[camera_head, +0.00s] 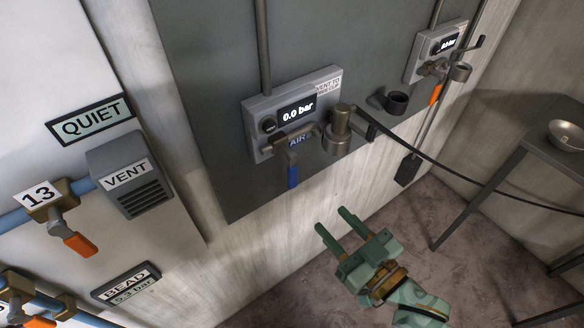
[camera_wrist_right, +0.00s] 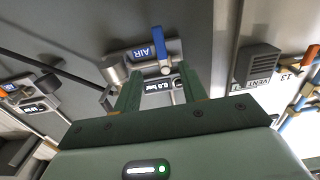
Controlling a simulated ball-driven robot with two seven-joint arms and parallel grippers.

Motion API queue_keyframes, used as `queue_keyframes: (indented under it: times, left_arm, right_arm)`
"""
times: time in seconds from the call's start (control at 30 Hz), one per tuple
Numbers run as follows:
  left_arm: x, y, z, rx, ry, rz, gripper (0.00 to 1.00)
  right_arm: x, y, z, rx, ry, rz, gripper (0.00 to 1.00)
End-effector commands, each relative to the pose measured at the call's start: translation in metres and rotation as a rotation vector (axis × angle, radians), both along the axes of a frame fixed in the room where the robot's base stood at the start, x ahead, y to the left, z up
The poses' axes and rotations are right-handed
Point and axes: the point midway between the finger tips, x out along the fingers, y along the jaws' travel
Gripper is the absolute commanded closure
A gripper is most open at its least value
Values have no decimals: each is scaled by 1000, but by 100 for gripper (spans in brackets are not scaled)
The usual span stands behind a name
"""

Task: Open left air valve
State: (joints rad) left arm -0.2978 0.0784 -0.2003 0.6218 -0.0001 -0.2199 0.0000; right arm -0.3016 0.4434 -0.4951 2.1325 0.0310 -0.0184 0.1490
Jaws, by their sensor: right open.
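The left air valve has a blue handle (camera_head: 292,176) that hangs straight down from a brass-coloured pipe under a grey box (camera_head: 262,112) reading 0.0 bar. An AIR label sits beside the handle. In the right wrist view the picture is turned over, and the blue handle (camera_wrist_right: 158,42) points up beyond the fingers. My right gripper (camera_head: 333,220) is open and empty, below and to the right of the handle, apart from it. Its two green fingers also show in the right wrist view (camera_wrist_right: 162,76). My left gripper is not in view.
A second gauge box (camera_head: 428,50) with an orange handle (camera_head: 435,94) is on the wall at upper right. A cylindrical fitting (camera_head: 337,133) and a black hose (camera_head: 440,163) are right of the blue handle. A VENT box (camera_head: 130,175) is at left; a metal table (camera_head: 530,150) stands right.

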Motion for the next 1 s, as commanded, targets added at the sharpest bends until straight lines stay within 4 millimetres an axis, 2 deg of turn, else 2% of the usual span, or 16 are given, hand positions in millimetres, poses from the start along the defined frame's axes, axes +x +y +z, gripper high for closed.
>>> queue_keyframes:
  times: [0.17, 0.4, 0.6, 0.8, 1.0]
  left_arm:
    - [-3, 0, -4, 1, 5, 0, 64]
    - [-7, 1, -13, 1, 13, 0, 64]
    - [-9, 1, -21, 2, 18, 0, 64]
    - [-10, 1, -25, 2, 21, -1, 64]
    - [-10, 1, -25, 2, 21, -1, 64]
  right_arm:
    - [22, 15, -1, 11, 5, -1, 58]
    - [72, 51, -3, 9, 6, -2, 58]
    - [107, 77, -4, 9, 8, -2, 58]
    - [126, 91, -4, 8, 9, -2, 58]
    - [130, 93, -3, 7, 9, -2, 58]
